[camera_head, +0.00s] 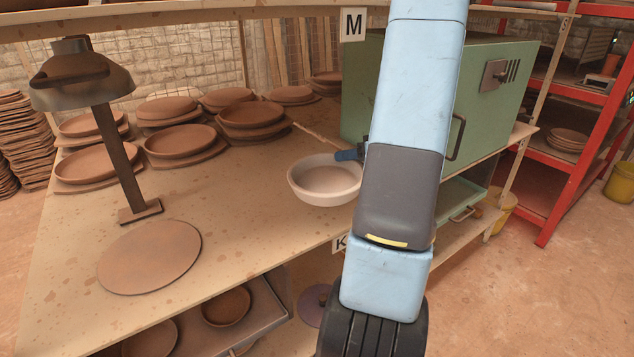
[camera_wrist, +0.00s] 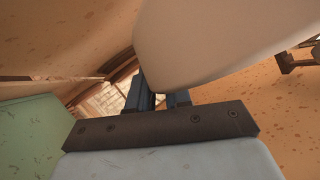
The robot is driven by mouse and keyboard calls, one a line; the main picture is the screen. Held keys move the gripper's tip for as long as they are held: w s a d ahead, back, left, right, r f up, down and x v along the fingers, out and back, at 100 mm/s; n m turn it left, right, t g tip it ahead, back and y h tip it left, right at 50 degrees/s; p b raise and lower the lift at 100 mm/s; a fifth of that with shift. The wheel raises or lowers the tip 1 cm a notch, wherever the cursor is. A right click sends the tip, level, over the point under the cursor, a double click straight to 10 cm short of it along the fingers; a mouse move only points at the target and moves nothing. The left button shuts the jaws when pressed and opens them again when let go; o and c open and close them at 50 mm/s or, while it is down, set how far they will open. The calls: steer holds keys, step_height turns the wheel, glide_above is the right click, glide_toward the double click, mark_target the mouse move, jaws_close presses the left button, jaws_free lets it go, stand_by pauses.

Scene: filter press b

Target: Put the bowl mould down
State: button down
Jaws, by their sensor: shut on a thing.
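The bowl mould is a pale, round, shallow bowl (camera_head: 325,186) in the middle of the head view, over the wooden table (camera_head: 240,215) near its front edge. It looks close to level with its hollow facing up. My gripper (camera_head: 350,155) is shut on the bowl's right rim. The dark blue fingers (camera_wrist: 165,102) also show in the wrist view, against the large pale side of the bowl (camera_wrist: 210,40). My arm hides the area just right of the bowl. I cannot tell whether the bowl's base touches the table.
A round brown board (camera_head: 150,257) and a lamp-like stand (camera_head: 125,170) are at the left. Several brown dishes on boards (camera_head: 180,142) fill the back. A green cabinet (camera_head: 400,100) stands behind my arm. Bare tabletop lies left of the bowl.

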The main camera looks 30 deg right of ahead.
mark_target(324, 170)
steer(key=w+a+f, duration=0.1)
steer(key=w+f, duration=0.1)
steer(key=w+a+f, duration=0.1)
steer(key=w+f, duration=0.1)
steer(key=w+a+f, duration=0.1)
steer(key=w+f, duration=0.1)
steer(key=shift+w+a+f, duration=0.1)
steer(key=shift+w+f, duration=0.1)
steer(key=shift+f, duration=0.15)
steer(key=shift+w+f, duration=0.1)
steer(key=shift+f, duration=1.55)
steer(key=c, duration=1.1)
jaws_free()
